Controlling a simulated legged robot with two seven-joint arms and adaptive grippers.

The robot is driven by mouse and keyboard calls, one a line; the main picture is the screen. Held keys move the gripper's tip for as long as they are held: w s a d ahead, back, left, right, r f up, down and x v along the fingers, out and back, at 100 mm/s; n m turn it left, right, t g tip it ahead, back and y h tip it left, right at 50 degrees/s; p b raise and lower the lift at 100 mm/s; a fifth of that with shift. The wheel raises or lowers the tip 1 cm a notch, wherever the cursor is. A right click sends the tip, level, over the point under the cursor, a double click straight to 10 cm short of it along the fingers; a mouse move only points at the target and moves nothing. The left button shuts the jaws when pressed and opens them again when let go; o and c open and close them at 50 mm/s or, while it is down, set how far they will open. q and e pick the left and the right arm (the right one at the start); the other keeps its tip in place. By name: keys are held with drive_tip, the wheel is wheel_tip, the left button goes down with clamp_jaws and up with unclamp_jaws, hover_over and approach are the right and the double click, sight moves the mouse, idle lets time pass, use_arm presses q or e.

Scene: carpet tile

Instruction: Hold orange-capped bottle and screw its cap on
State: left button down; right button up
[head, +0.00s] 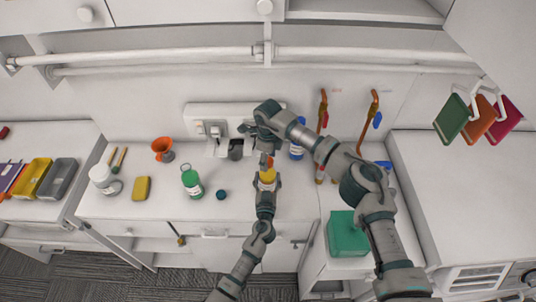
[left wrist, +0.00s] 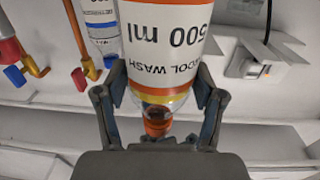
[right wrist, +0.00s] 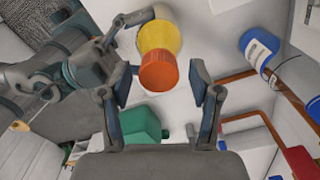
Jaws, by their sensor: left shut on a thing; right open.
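The orange-capped bottle (head: 267,179) has a yellow body in the head view. A white "500 ml" label (left wrist: 165,45) shows in the left wrist view. My left gripper (head: 266,188) is shut around the bottle and holds it at the counter's front. The orange cap (right wrist: 158,71) is at the bottle's neck end; how tightly it sits cannot be told. My right gripper (head: 265,149) is open just above the bottle in the head view. In the right wrist view its fingers stand on either side of the cap, with gaps showing.
A green bottle (head: 192,183) and a small dark teal cap (head: 221,195) stand to the left. An orange funnel (head: 162,147) and a yellow sponge (head: 142,188) lie further left. A teal box (head: 345,238) is at right.

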clamp_jaws()
idle(0.3)
drive_tip(key=shift+o, duration=0.7)
unclamp_jaws()
wheel_tip(320, 180, up, 12)
drive_tip(key=shift+w, duration=0.1)
